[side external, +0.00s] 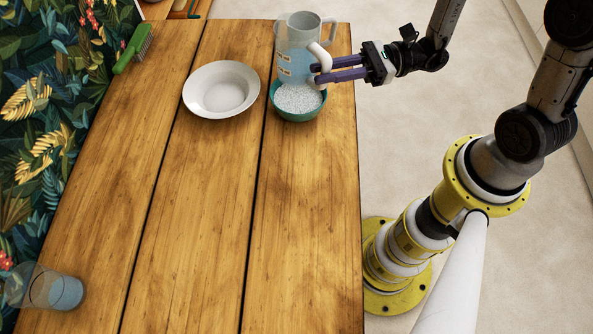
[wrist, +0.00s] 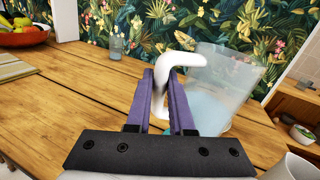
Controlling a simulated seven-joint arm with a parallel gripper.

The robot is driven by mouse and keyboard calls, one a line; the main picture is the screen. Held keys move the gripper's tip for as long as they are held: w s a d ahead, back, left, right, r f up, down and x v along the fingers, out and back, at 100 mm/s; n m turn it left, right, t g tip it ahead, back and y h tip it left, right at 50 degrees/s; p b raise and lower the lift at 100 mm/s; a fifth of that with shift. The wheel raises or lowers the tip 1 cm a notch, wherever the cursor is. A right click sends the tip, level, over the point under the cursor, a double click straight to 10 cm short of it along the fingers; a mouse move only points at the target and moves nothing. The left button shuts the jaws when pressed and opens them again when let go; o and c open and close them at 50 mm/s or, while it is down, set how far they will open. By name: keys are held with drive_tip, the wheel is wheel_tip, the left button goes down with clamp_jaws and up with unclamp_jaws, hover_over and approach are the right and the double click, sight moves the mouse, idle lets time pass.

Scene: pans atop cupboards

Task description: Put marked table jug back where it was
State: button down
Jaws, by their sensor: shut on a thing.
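A clear jug (side external: 292,66) with blue liquid and a white hooked handle stands out at the table's far right end; it also shows in the wrist view (wrist: 212,90). My gripper (side external: 318,73) is shut on its handle, with the purple fingers (wrist: 166,85) on either side. The jug appears upright, above or behind a teal bowl (side external: 298,116) of pale grains; I cannot tell its height over the table. A greyish rim and second handle (side external: 331,30) show behind it, seemingly another vessel, mostly hidden. A pale rounded vessel (wrist: 290,168) shows at the wrist view's lower right.
A white plate (side external: 221,90) lies left of the bowl. A glass with blue liquid (side external: 58,290) stands at the near left, by the patterned wall. A green brush (side external: 133,49) lies at the far left edge. The middle and near table are clear.

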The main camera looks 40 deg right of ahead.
drive_tip(key=s+d+f+n+g, duration=0.1)
drive_tip(key=s+d+n+g, duration=0.2)
drive_tip(key=s+n+g, duration=1.2)
drive_tip(key=shift+w+a+f+m+g, duration=0.1)
drive_tip(key=shift+w+a+f+m, duration=0.55)
drive_tip(key=shift+a+f, duration=1.3)
drive_tip(key=shift+w+a+f+m+g, duration=0.1)
drive_tip(key=shift+w+a+f+m, duration=0.2)
drive_tip(key=shift+a+f+m, duration=1.5)
drive_tip(key=shift+w+a+f+n+g, duration=0.1)
drive_tip(key=shift+w+a+f, duration=0.35)
drive_tip(key=shift+a+f, duration=1.55)
drive_tip(key=shift+d+f, duration=0.85)
drive_tip(key=shift+f, duration=0.05)
drive_tip(key=c, duration=0.8)
unclamp_jaws()
